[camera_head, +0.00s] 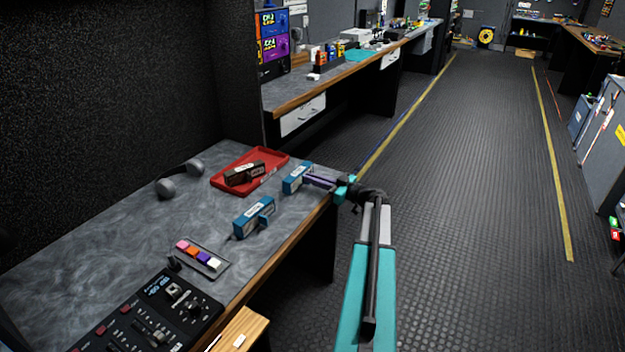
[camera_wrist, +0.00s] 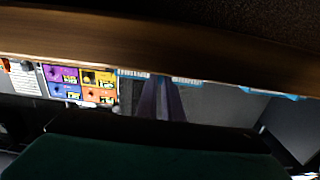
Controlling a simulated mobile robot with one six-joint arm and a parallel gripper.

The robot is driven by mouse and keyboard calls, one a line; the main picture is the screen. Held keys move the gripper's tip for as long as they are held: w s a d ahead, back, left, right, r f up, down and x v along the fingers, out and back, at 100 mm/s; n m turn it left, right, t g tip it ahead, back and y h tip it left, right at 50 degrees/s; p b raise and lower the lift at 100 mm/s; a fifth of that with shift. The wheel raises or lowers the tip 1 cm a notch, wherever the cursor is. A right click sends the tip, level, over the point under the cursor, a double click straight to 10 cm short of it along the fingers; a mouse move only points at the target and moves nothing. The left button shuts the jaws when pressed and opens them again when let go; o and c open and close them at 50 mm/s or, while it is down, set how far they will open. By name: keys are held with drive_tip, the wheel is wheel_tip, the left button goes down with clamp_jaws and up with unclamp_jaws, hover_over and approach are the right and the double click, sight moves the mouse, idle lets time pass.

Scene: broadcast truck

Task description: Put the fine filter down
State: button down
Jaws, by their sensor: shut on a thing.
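The fine filter, a blue box with a white label (camera_head: 296,177), is at the right edge of the grey desk in the head view. My gripper (camera_head: 312,181), with purple fingers, is shut on its right side. The label is too small to read, and I cannot tell whether the box touches the desk top. In the wrist view the gripper fingers (camera_wrist: 162,100) reach up to a blue strip (camera_wrist: 150,73), mostly hidden by the wooden edge.
A similar blue box (camera_head: 253,217) stands nearer on the desk (camera_head: 120,220). A red tray (camera_head: 270,177) behind holds a dark box (camera_head: 244,173). Headphones (camera_head: 180,178), a row of coloured blocks (camera_head: 200,256) and a control panel (camera_head: 155,312) take up the left and front.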

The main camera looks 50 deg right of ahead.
drive_tip(key=shift+f+b, duration=0.15)
drive_tip(key=shift+b, duration=0.15)
drive_tip(key=c, duration=1.9)
unclamp_jaws()
drive_tip(key=shift+r+p, duration=0.2)
drive_tip(key=shift+p, duration=0.15)
drive_tip(key=b+v, duration=0.1)
drive_tip(key=v, duration=1.1)
drive_tip(key=shift+f, duration=0.1)
